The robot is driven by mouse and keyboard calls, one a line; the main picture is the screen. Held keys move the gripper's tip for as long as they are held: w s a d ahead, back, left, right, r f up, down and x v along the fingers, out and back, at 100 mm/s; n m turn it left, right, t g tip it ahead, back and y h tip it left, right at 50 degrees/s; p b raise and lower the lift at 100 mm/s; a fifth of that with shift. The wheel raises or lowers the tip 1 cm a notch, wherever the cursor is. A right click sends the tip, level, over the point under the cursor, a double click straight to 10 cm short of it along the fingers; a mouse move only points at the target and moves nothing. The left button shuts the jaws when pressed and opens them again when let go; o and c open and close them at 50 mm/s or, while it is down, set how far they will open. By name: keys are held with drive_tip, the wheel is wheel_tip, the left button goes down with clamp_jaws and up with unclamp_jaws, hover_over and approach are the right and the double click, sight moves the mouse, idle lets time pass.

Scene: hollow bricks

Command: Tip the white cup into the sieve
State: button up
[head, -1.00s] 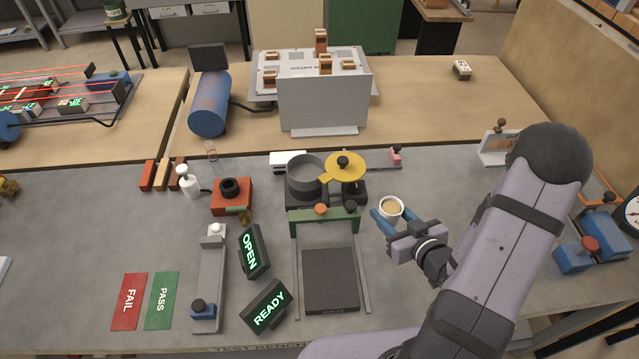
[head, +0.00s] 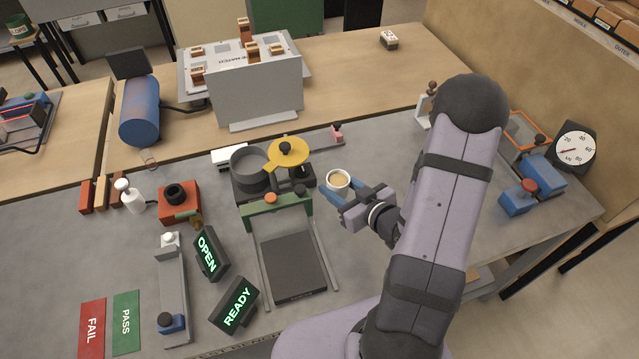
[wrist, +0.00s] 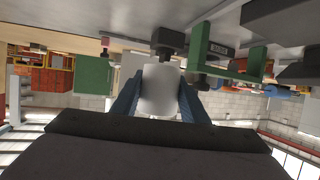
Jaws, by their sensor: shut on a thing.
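The white cup (head: 338,189) is upright between the blue fingers of my gripper (head: 346,191), with tan material inside. The wrist view shows the cup's plain side (wrist: 160,90) clasped between both fingers (wrist: 158,100). A dark grey round vessel (head: 247,178), which looks like the sieve, stands on a black base to the left of the cup. A yellow disc (head: 283,156) with a black knob sits beside the vessel, between it and the cup. The cup is apart from both. I cannot see any mesh in the vessel.
A green bar (head: 268,207) with an orange and a black knob crosses a frame in front of the vessel. Lit OPEN (head: 206,252) and READY (head: 238,307) signs stand at front left.

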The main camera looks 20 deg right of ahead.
drive_tip(key=w+a+r+b, duration=0.1)
drive_tip(key=w+a+r, duration=0.1)
drive_tip(key=w, duration=0.2)
drive_tip(key=w+a+r+b, duration=0.2)
drive_tip(key=w+a+r, duration=0.1)
drive_tip(key=w, duration=0.2)
drive_tip(key=w+a+r+b, duration=0.2)
drive_tip(key=w, duration=0.2)
drive_tip(key=shift+w+a+r, duration=0.3)
drive_tip(key=shift+a, duration=0.05)
drive_tip(key=w+a+f+b, duration=0.15)
drive_tip(key=a+b, duration=0.25)
drive_tip(key=a, duration=0.4)
drive_tip(key=n+y+b, duration=0.1)
drive_tip(key=b, duration=0.1)
hover_over(234, 170)
drive_tip(key=shift+f, duration=0.2)
drive_tip(key=shift+r+g+p, duration=0.1)
drive_tip(key=shift+g+p, duration=0.3)
drive_tip(key=shift+p, duration=0.55)
drive_tip(key=m+y+p, duration=0.1)
drive_tip(key=p, duration=0.2)
drive_tip(key=shift+s+f+m+g+p, duration=0.1)
drive_tip(key=shift+f+m+g+p, duration=0.2)
drive_tip(key=shift+m+p, duration=0.25)
